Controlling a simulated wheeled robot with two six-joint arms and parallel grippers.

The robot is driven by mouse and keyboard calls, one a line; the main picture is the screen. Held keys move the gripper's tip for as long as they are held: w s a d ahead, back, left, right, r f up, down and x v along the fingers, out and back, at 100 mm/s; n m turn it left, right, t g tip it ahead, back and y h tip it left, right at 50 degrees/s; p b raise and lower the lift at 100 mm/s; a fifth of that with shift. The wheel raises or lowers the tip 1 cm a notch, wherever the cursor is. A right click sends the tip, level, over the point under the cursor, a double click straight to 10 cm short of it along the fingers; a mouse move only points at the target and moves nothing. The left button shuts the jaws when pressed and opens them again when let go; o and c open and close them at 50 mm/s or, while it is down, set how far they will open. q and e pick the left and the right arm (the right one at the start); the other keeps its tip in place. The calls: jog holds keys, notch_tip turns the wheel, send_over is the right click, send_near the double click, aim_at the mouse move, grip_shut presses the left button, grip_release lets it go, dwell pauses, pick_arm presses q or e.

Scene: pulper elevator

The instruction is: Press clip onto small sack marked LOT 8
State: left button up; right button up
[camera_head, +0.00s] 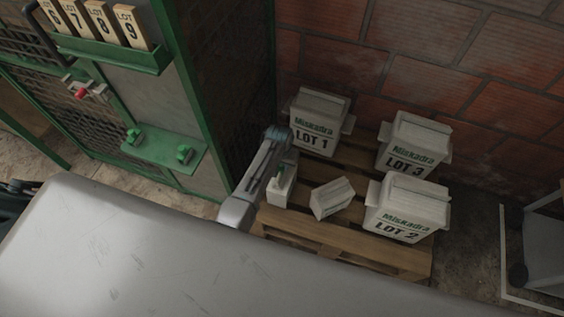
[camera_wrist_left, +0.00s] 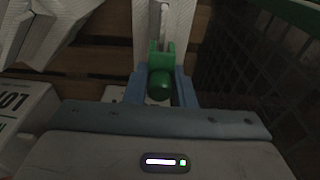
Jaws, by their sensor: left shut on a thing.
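My left gripper (camera_head: 280,163) reaches down over the pallet, and in the wrist view its blue fingers (camera_wrist_left: 160,92) are shut on a green clip (camera_wrist_left: 161,72). The clip also shows in the head view (camera_head: 281,174), at the top of a small white sack (camera_head: 281,192). A pale upright strip of sack (camera_wrist_left: 163,25) lies behind the clip in the wrist view. I cannot tell whether the clip grips the sack's top. The small sack's lot number is not readable. Another small sack (camera_head: 332,198) leans tilted beside it. My right gripper is not in view.
Larger sacks LOT 1 (camera_head: 316,118), LOT 2 (camera_head: 406,209) and LOT 3 (camera_head: 412,145) stand on the wooden pallet (camera_head: 340,245). Two green clips sit on a green shelf (camera_head: 155,147). Lot cards stand in a green rack (camera_head: 110,52). A mesh cage wall is close left of the gripper.

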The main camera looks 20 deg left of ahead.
pick_arm(q)
jog(key=shift+f+p, duration=0.1)
jog(key=shift+p, duration=0.2)
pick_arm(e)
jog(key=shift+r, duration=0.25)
pick_arm(q)
jog(key=shift+f+b, duration=0.55)
jog(key=shift+f, duration=0.8)
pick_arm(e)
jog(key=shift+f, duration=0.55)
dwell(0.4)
pick_arm(q)
jog(key=o, duration=1.5)
jog(key=shift+r+p, duration=0.45)
jog(key=shift+p, duration=0.05)
jog(key=shift+r+p, duration=0.25)
jog(key=shift+p, duration=0.05)
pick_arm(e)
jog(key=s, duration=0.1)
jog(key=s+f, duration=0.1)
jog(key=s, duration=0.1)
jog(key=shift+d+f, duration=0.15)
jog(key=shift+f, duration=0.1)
